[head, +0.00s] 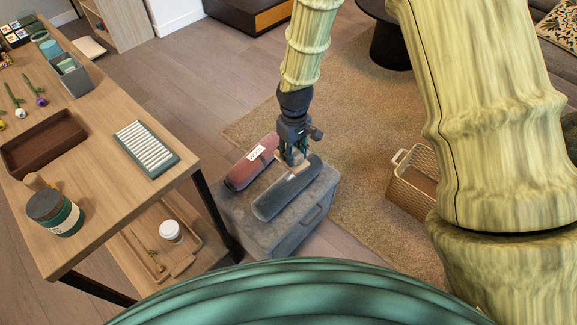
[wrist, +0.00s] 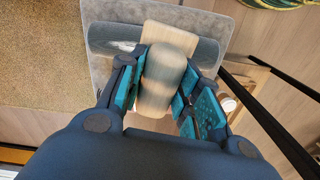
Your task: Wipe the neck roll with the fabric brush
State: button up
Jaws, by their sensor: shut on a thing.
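A grey-blue roll (head: 275,199), which looks like the neck roll, lies on a grey ottoman (head: 318,205). My gripper (head: 297,152) is shut on the handle of the wooden fabric brush (head: 290,168), above the far half of the roll. In the wrist view the pale handle (wrist: 163,75) sits between my finger pads, and the brush's flat wooden head lies across the roll (wrist: 112,38), hiding its middle. The bristles are hidden, so I cannot tell for certain whether they touch the roll.
A reddish roll with a white label (head: 250,163) lies beside the grey-blue one. A wooden table (head: 95,110) with a brown tray (head: 43,142) and a jar (head: 55,212) stands left. A wicker basket (head: 413,190) stands right on the rug (head: 350,120).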

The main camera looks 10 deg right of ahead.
jog(key=shift+n, duration=0.9)
jog(key=shift+w+a+f+b, duration=0.15)
jog(key=shift+w+f+b, duration=0.05)
jog(key=shift+f+b, duration=0.45)
jog(key=shift+w+a+f+b, duration=0.2)
jog(key=shift+w+f+b, duration=0.05)
jog(key=shift+f+b, duration=0.35)
jog(key=shift+w+a+f+b, duration=0.15)
jog(key=shift+w+f+b, duration=0.05)
jog(key=shift+f+b, duration=0.45)
